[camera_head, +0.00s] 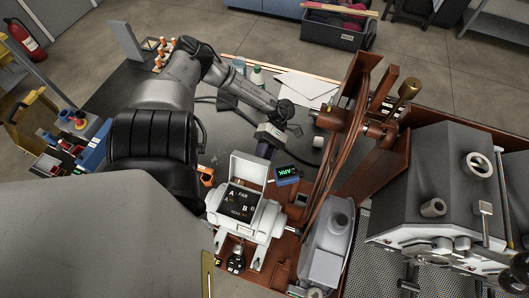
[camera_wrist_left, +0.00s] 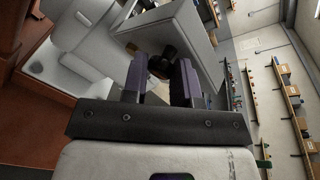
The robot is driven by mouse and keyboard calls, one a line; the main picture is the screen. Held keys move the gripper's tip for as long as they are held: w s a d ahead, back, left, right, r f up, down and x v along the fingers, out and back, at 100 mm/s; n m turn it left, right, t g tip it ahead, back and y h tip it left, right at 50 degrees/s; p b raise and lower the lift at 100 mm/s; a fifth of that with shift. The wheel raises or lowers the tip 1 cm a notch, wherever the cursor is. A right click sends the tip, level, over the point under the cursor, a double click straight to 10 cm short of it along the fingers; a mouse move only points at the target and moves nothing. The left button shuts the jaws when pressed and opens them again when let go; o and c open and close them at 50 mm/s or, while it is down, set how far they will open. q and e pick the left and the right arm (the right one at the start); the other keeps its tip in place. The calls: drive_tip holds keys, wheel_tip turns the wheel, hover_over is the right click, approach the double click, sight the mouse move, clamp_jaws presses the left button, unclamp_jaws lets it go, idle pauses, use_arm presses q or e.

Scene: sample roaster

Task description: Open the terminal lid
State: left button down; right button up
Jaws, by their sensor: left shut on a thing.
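The terminal box (camera_head: 243,222) is a white housing with a black plate marked A FAR and B. Its pale terminal lid (camera_head: 248,168) stands raised at the back edge of the plate. My left gripper (camera_head: 264,152) is behind the upper right of the lid, its dark purple fingers partly hidden by it. In the left wrist view my left gripper (camera_wrist_left: 160,72) shows both fingers with a narrow gap, shut on what looks like the lid's edge; the contact itself is hard to see. My right gripper is not in view.
A small black-and-blue display block (camera_head: 287,175) stands just right of the lid.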

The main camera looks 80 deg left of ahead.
use_arm(q)
drive_tip(key=c, duration=1.1)
unclamp_jaws()
drive_tip(key=shift+w+d+f, duration=0.1)
drive_tip(key=shift+d+f, duration=0.05)
drive_tip(key=shift+d, duration=0.05)
drive_tip(key=shift+o, duration=1)
drive_tip(key=b+v, duration=0.5)
drive_tip(key=v, duration=0.8)
drive_tip(key=shift+a, duration=0.4)
drive_tip(key=shift+w, duration=0.1)
